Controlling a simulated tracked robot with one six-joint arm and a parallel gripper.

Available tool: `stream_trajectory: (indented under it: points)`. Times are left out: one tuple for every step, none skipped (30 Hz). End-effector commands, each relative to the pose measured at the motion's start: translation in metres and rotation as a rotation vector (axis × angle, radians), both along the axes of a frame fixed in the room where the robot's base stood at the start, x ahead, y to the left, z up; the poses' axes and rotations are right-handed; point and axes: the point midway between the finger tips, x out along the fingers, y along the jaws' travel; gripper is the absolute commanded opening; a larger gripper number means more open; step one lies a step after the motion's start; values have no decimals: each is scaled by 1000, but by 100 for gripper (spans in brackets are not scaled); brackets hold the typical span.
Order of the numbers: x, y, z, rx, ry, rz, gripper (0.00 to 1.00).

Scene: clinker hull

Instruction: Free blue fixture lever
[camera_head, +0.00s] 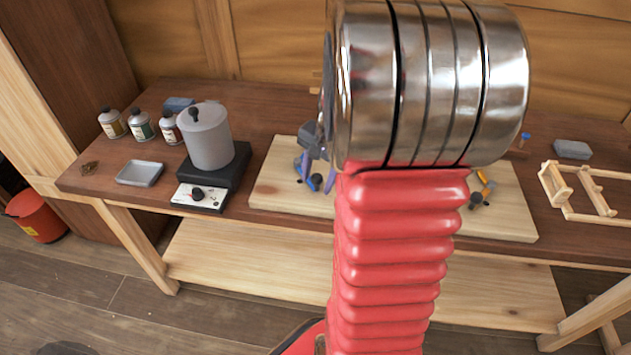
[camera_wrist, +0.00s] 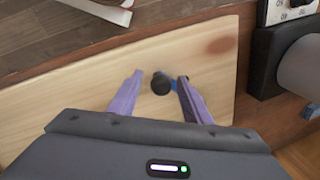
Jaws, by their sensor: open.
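The blue fixture lever (camera_wrist: 173,84) shows in the wrist view as a black round knob with a short blue part beside it, on a pale wooden board (camera_wrist: 75,95). My gripper (camera_wrist: 160,76) has two purple fingers, apart, one on each side of the knob; no contact is visible. In the head view the lever's black knob (camera_head: 316,181) shows beneath my gripper, near the left part of the board (camera_head: 275,190). My arm hides much of the board's middle. I cannot tell the height of the fingers above the board.
A yellow-orange fixture (camera_head: 485,180) with a black knob sits on the board's right part. A grey pot (camera_head: 206,138) stands on a dark hot plate to the left, with a grey tray (camera_head: 140,173) and several bottles beyond. A wooden frame (camera_head: 590,190) lies at right.

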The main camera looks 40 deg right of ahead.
Motion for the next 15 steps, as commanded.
stream_trajectory:
  points:
    - [1,1,-5,1,1,0,44]
    - [1,1,-7,1,1,0,44]
    - [2,1,-9,1,0,0,44]
    - [2,1,-11,0,0,0,44]
    - [2,1,-12,0,0,0,44]
    - [3,1,-13,-1,-1,0,44]
    - [3,1,-13,-1,-1,0,44]
    - [3,1,-13,-1,-1,0,44]
    - [3,1,-13,-1,-1,0,44]
    - [3,1,-13,-1,-1,0,44]
    - [3,1,-13,-1,-1,0,44]
    - [3,1,-13,-1,-1,0,44]
    - [3,1,-13,-1,-1,0,44]
    - [3,1,-13,-1,-1,0,44]
    - [3,1,-13,-1,-1,0,41]
